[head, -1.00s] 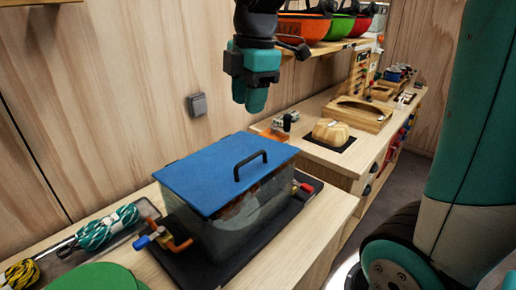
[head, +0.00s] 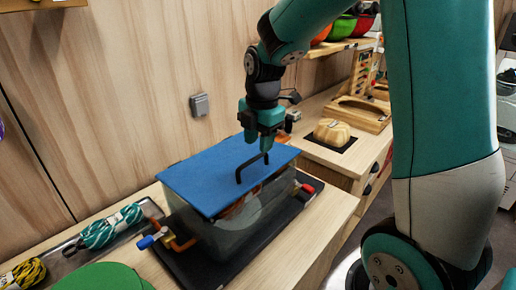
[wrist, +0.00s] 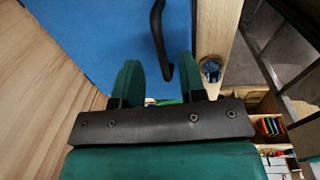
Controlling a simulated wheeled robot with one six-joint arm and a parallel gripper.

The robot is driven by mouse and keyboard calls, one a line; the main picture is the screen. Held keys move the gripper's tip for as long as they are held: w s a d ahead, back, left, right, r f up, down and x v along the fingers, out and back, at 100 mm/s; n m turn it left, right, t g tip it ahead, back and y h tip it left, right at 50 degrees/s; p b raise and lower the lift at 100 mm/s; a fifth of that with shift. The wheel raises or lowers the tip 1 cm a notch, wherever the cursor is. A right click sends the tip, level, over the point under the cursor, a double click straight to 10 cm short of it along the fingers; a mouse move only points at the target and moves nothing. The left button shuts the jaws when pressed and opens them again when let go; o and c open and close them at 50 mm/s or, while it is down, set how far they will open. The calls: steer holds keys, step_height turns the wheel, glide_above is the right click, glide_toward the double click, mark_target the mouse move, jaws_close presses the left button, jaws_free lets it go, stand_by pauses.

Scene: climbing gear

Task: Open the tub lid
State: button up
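The tub (head: 240,222) is a clear box with a flat blue lid (head: 205,178) lying closed on it. A black bar handle (head: 252,165) stands up from the lid near its right front edge. My gripper (head: 259,148) points down over the lid, close to the far end of the handle. In the wrist view my gripper's two green fingers (wrist: 158,80) are apart. The handle (wrist: 157,35) shows between and beyond them over the blue lid (wrist: 90,40). I cannot tell whether the fingers touch the handle. What lies inside the tub is mostly hidden.
The tub sits on a black mat (head: 185,262) with orange, blue and red fittings at its sides. A tray with rope coils (head: 108,228) and a green round thing (head: 100,278) lie to the left. A wooden wall with a grey switch (head: 199,104) is behind.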

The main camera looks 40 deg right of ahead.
mark_target(258, 156)
steer(key=shift+w+f, duration=0.15)
steer(key=shift+f, duration=1.65)
jaws_close()
